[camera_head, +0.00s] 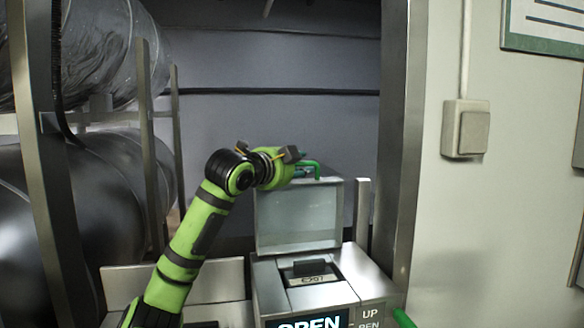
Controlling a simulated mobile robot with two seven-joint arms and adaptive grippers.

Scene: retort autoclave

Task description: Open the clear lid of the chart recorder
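The chart recorder (330,290) is a metal box at the bottom centre, with a dark slot and a small label in its top. Its clear lid (298,218) is a pale framed panel. It stands raised, nearly upright, at the back of the box. My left gripper (307,168) is at the lid's top edge. Thin green parts show there, just above the frame. I cannot tell whether it touches the lid, or whether its fingers are open or shut. My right gripper is not in view.
A metal post (400,130) rises right of the recorder. A beige switch box (465,129) is on the wall beyond it. Large dark cylinders (70,200) in a metal rack fill the left side. A lit panel reading OPEN (310,322) is at the bottom edge.

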